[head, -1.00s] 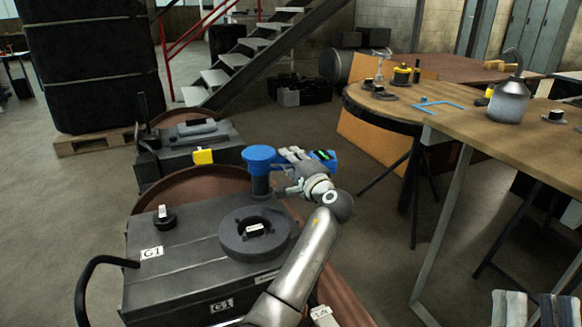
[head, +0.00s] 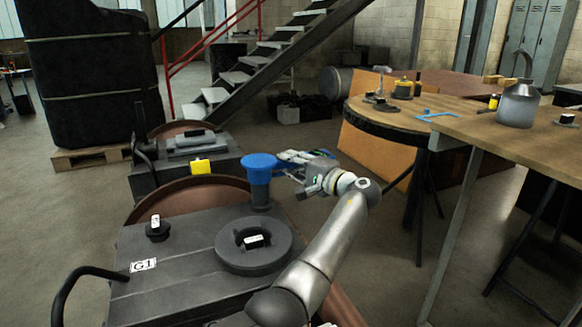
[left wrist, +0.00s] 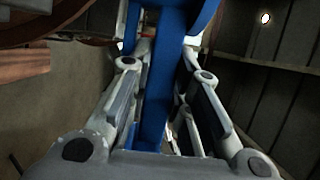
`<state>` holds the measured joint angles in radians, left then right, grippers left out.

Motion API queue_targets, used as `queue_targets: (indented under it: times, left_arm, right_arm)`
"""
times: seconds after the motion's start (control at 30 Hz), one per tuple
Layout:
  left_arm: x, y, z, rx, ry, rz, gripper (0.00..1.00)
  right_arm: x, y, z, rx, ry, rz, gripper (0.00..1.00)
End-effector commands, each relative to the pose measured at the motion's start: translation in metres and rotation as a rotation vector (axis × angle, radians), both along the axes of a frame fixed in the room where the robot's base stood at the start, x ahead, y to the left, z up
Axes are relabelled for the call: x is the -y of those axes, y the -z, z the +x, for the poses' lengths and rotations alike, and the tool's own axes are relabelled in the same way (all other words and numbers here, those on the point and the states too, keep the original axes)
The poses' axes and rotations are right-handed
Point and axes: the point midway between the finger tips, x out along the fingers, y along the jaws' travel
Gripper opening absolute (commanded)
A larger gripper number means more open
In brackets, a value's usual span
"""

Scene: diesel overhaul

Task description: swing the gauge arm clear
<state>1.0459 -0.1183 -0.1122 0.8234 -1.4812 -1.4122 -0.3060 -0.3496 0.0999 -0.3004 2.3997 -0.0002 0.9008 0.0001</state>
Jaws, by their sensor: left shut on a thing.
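The gauge arm is blue, with a round-topped blue post (head: 259,180) standing at the back right corner of the dark grey G1 block (head: 185,270). My left gripper (head: 296,158) is just right of the post, its arm reaching up from the bottom of the head view. In the left wrist view, a blue bar (left wrist: 160,95) runs between the two grey fingers, and the left gripper is shut on it. Part of the bar is hidden by the fingers and palm. My right gripper is not in view.
A dark ring (head: 253,245) and a small black knob (head: 157,229) sit on the block. A yellow piece (head: 201,167) is on a second dark unit behind. A wooden table (head: 480,130) with a metal can (head: 517,104) stands at the right. Floor between is open.

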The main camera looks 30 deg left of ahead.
Motion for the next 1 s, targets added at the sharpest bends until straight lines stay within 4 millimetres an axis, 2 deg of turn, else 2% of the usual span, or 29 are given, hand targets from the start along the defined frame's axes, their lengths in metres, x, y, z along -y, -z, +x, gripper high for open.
queue_targets:
  times: [0.67,0.7,0.8,0.87,1.0]
  left_arm:
    - [-0.0017,-0.0009,0.0002,0.001,-0.033,0.001,0.0]
    - [-0.0017,-0.0009,0.0002,0.001,-0.033,0.001,0.2]
    - [-0.0016,-0.0009,0.0002,0.001,-0.033,0.001,0.33]
    - [-0.0014,-0.0007,0.0002,0.001,-0.033,0.001,0.41]
    - [-0.001,-0.0004,0.0001,0.0,-0.032,0.0,0.41]
  right_arm:
    - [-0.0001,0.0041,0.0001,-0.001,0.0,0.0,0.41]
    - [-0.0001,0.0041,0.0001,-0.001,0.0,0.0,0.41]
    - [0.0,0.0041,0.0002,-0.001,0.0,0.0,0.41]
    - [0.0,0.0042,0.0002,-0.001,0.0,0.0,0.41]
    - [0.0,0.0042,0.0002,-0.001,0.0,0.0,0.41]
